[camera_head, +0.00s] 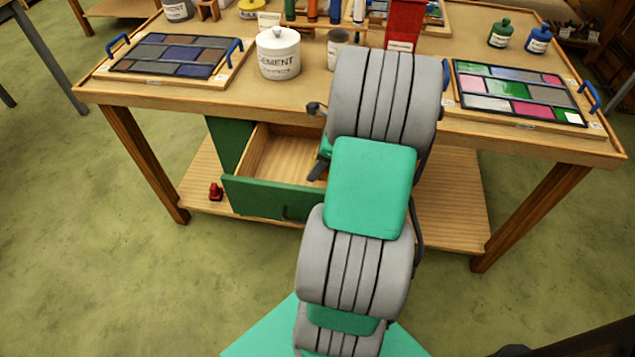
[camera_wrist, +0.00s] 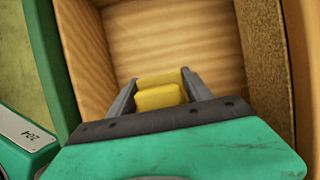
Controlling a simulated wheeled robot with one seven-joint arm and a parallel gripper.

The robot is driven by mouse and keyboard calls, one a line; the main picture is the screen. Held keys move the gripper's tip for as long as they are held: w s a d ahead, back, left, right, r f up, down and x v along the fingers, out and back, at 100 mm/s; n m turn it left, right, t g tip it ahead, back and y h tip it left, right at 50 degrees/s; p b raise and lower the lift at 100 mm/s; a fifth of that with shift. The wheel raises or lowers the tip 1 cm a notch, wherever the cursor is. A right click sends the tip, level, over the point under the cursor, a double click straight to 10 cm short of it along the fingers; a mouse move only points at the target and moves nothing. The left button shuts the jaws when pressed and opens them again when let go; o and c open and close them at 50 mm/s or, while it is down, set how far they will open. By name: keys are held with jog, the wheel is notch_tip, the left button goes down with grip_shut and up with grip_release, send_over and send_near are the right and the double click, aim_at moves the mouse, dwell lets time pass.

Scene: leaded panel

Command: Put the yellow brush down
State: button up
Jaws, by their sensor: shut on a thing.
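My gripper (camera_wrist: 162,95) is shut on the yellow brush (camera_wrist: 160,97), which shows as a yellow block between the two fingers in the wrist view. The brush is over the inside of an open wooden drawer (camera_wrist: 140,38) with a green front. I cannot tell whether the brush touches the drawer floor. In the head view the drawer (camera_head: 262,198) stands pulled out below the table top, and my arm hides most of my gripper and the brush.
The table (camera_head: 290,93) carries a dark panel (camera_head: 172,55) at left, a coloured panel (camera_head: 518,92) at right and a white cement pot (camera_head: 278,54). A small red object (camera_head: 216,191) lies on the lower shelf left of the drawer. The visible drawer floor looks bare.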

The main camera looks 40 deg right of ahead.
aim_at(317, 185)
notch_tip(317, 185, down, 6)
jog(key=shift+r+b, duration=0.15)
jog(key=shift+b, duration=0.25)
jog(key=o, duration=1.3)
jog(key=p+v, duration=0.2)
jog(key=v, duration=1)
